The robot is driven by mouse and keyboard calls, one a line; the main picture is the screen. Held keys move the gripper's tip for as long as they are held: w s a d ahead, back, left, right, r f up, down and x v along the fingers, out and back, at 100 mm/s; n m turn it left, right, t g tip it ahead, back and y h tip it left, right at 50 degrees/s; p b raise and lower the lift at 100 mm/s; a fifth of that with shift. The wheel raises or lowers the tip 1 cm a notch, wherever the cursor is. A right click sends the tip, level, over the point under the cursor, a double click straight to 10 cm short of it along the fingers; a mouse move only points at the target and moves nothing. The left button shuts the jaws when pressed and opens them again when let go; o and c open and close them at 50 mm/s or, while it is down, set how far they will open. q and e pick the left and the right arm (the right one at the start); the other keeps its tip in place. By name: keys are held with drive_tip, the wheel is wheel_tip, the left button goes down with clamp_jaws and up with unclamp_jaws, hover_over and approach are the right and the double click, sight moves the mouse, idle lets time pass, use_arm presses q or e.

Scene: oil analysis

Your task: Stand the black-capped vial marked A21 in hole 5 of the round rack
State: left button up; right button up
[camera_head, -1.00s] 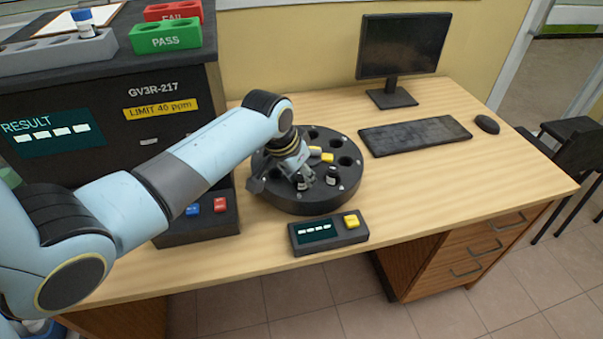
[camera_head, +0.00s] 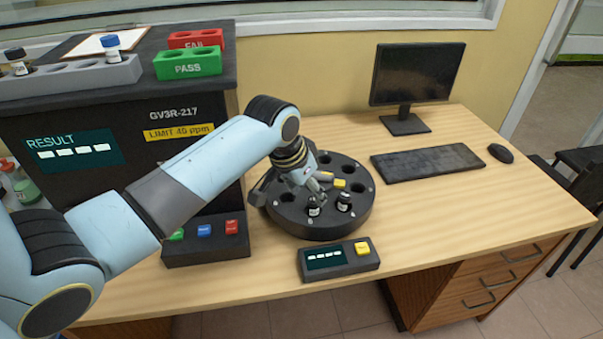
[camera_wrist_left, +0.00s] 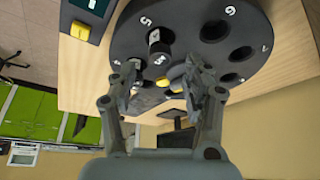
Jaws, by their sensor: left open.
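The round black rack (camera_head: 310,229) stands on the desk, its numbered holes facing up. Two black-capped vials stand in its front part: one (camera_head: 313,207) by my left gripper's fingertips, one (camera_head: 344,201) to its right. In the left wrist view a black-capped vial (camera_wrist_left: 158,43) with a pale label stands upright beside the number 5. I cannot read A21 on either vial. My left gripper (camera_head: 320,187) is low over the rack. In the wrist view its fingers (camera_wrist_left: 163,82) are apart, with no vial visibly clamped between them. My right gripper is not in view.
A small display box (camera_head: 340,261) with a yellow button stands in front of the rack. The analyser (camera_head: 120,130) is at the left, with a grey rack (camera_head: 70,75) and PASS (camera_head: 187,65) and FAIL (camera_head: 196,40) blocks on top. Keyboard (camera_head: 427,163) and monitor (camera_head: 415,75) are right.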

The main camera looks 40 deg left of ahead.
use_arm(q)
drive_tip(key=v, duration=0.7)
drive_tip(key=shift+r, duration=0.1)
